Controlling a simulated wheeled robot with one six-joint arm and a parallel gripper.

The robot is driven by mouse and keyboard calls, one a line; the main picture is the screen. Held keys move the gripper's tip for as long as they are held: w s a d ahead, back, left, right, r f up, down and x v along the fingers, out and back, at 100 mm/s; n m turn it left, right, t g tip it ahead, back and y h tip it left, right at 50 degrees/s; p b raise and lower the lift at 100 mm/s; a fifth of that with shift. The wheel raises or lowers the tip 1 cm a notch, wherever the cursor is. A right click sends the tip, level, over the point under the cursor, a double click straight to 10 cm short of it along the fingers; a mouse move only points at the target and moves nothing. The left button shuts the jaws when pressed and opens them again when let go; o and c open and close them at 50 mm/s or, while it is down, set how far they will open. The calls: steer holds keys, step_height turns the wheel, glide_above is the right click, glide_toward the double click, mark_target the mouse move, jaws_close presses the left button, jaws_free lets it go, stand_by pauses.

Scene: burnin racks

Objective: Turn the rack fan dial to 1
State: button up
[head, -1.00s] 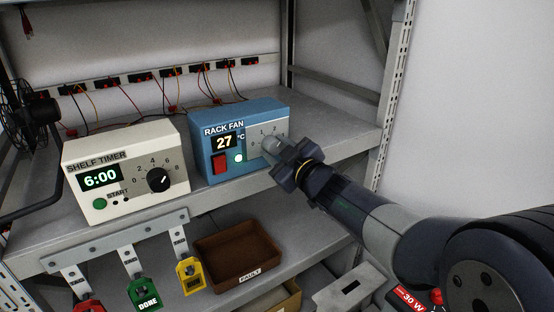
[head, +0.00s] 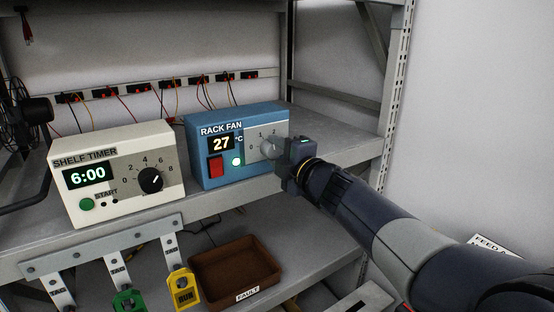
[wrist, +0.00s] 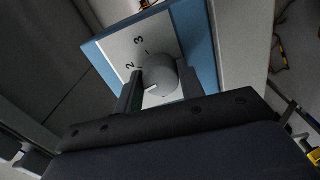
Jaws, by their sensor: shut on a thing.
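The blue RACK FAN box (head: 200,173) stands on the shelf; its display reads 27 °C and a small light glows. Its round grey dial (head: 268,148) is on the pale panel at the right, with 1 and 2 showing above it. In the wrist view the dial (wrist: 162,76) sits between the fingers of my gripper (wrist: 160,86), which is shut on it. The dial's white mark points to the lower left, below the 2, toward a finger. The number there is hidden. In the head view my gripper (head: 282,158) reaches the dial from the right.
A cream SHELF TIMER (head: 118,178) showing 6:00 stands left of the fan box. Below are a brown FAULT tray (head: 236,272) and hanging tags, including a yellow one (head: 183,287). A fan (head: 24,112) is at the far left. A rack upright (head: 396,90) stands right.

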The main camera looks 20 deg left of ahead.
steer(key=shift+f+n+b, duration=0.1)
steer(key=shift+n+b, duration=0.4)
steer(key=shift+n, duration=0.8)
steer(key=o, duration=1)
steer(key=shift+d, duration=0.1)
steer(key=v, duration=1)
steer(key=shift+s+d, duration=0.15)
steer(key=shift+s, duration=0.15)
steer(key=x, duration=1.1)
steer(key=shift+d, duration=0.1)
